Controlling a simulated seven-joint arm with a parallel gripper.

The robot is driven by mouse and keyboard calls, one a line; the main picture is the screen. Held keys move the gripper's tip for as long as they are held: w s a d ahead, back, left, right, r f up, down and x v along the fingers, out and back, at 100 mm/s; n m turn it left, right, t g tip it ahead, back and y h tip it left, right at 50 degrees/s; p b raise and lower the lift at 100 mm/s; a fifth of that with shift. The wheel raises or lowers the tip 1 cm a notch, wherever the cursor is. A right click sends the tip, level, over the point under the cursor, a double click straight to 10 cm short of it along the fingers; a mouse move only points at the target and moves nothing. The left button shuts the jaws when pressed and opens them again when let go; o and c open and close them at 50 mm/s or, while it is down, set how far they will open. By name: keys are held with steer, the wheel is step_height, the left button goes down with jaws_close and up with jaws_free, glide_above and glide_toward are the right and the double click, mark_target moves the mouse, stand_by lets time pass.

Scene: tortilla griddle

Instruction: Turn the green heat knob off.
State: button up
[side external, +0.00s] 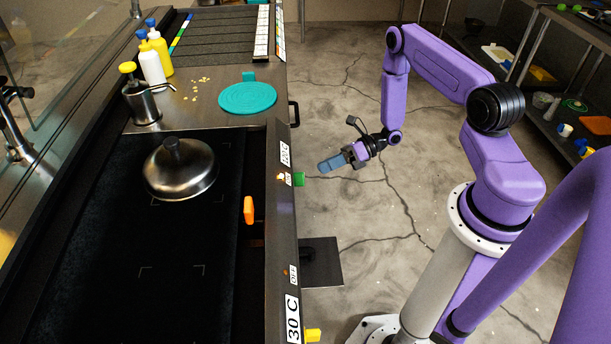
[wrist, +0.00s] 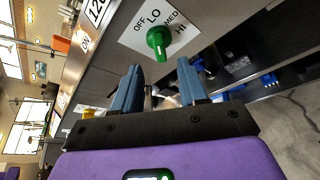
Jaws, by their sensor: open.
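The green heat knob (side external: 299,179) sticks out from the front panel of the griddle, below the 120 C label. In the wrist view the green knob (wrist: 158,42) sits on a white plate (wrist: 133,40) marked OFF, LO, MED and HI. I cannot tell for certain which mark it points at. My gripper (side external: 325,165) is in front of the panel, to the right of the knob and apart from it. In the wrist view its two blue fingers (wrist: 158,82) are spread and empty, with the knob beyond the gap between them.
A steel dome lid (side external: 180,168) stands on the black griddle (side external: 100,250). An orange piece (side external: 249,210) stands near the griddle's right edge. A yellow knob (side external: 313,335) is lower on the panel. A black handle (side external: 294,113) sticks out farther back. Floor around my gripper is clear.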

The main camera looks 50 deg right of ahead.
mark_target(297, 179)
steer(key=x, duration=0.7)
steer(key=shift+a, duration=0.1)
jaws_close()
